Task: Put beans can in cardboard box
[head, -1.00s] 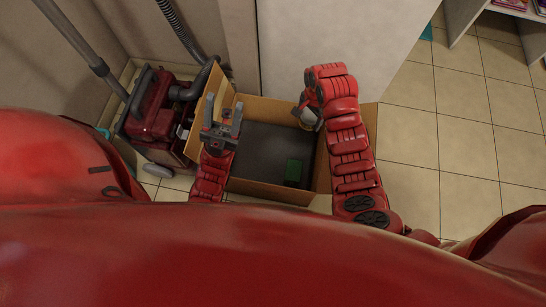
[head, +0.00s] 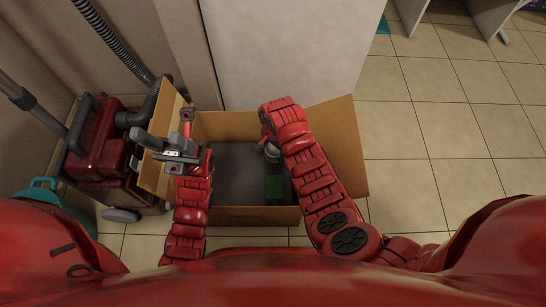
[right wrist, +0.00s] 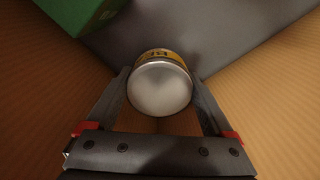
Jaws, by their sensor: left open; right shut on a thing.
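The beans can (right wrist: 160,88) is between the fingers of my right gripper (right wrist: 160,95), which is shut on it. In the right wrist view its bare metal end faces the camera and a strip of yellow label shows. In the head view a small part of the can (head: 272,152) shows beside my right gripper (head: 268,140), over the open cardboard box (head: 345,140). The can is inside the outline of the box; its height above the floor of the box is unclear. My left gripper (head: 168,147) is open and empty at the left flap of the box.
A green block-shaped item (head: 275,188) is in the box at the near right. A red vacuum cleaner (head: 98,150) with hoses stands left of the box. A white wall or cabinet (head: 290,50) is behind it. Tiled floor (head: 450,140) is free to the right.

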